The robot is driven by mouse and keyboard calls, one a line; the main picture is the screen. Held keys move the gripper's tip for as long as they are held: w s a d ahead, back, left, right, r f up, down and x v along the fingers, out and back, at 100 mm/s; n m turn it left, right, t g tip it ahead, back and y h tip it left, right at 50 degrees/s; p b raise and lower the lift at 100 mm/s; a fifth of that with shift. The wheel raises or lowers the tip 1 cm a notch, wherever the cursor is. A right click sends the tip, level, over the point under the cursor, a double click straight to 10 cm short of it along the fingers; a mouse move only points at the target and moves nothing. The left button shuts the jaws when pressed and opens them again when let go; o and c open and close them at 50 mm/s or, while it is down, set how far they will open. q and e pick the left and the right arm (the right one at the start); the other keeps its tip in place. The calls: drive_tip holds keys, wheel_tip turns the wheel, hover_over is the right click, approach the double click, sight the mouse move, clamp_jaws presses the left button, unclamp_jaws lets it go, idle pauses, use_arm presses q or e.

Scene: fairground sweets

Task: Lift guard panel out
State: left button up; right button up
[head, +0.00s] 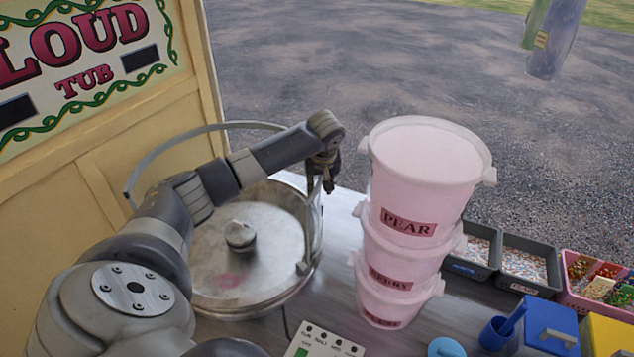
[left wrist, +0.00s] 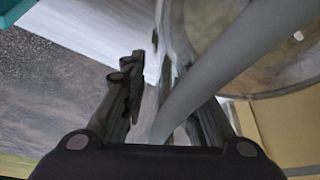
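A round metal tub (head: 225,285) with a central spinner head (head: 240,235) stands on the counter. A clear curved guard panel (head: 314,228) stands at its right rim, with a small grey fitting near its foot. A grey curved rail (head: 150,160) arches around the tub's back. My left gripper (head: 321,186) points down at the panel's top edge. In the left wrist view the left gripper (left wrist: 163,72) has its fingers apart, with a pale, thin strip between them; I cannot tell if they touch it. The grey rail (left wrist: 205,75) partly hides the right finger. My right gripper is not in view.
Stacked pink tubs (head: 425,160) stand close right of the left gripper. Trays of sprinkles (head: 525,262), a blue cup (head: 494,333) and a blue box (head: 550,325) lie further right. A control box (head: 325,343) sits in front. A yellow sign wall (head: 120,145) rises at left.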

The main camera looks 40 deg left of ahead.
use_arm(q)
drive_tip(key=c, duration=0.4)
drive_tip(key=shift+r, duration=0.1)
clamp_jaws()
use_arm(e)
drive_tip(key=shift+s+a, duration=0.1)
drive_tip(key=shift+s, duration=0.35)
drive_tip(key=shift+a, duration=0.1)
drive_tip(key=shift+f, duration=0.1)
